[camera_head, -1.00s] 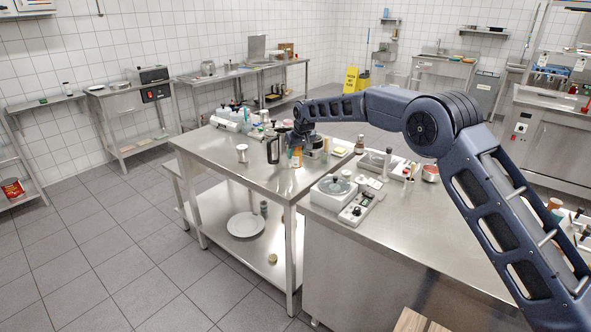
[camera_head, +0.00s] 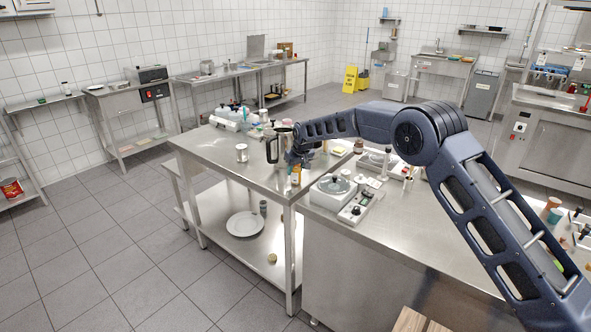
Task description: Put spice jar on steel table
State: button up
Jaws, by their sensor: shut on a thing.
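The steel table (camera_head: 212,152) stands in the middle of the view, with a lower shelf. My gripper (camera_head: 295,166) is over the table's right front corner, near the dark-handled steel jug. It is shut on a small orange-brown jar (camera_head: 295,177), which I take for the spice jar. The jar looks upright, close to the table top near its front right edge. I cannot tell whether its base touches the steel. My gripper hides the jar's upper part.
The steel jug (camera_head: 272,149) stands just left of my gripper, with a small metal canister (camera_head: 241,153) farther left. Bottles and containers (camera_head: 230,118) crowd the table's back. A counter with a white appliance (camera_head: 332,188) adjoins on the right. The table's front left is clear.

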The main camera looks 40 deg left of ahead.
jog(key=shift+f, duration=0.1)
jog(key=o, duration=1.1)
jog(key=v, duration=1.2)
jog(key=shift+s+d, duration=0.1)
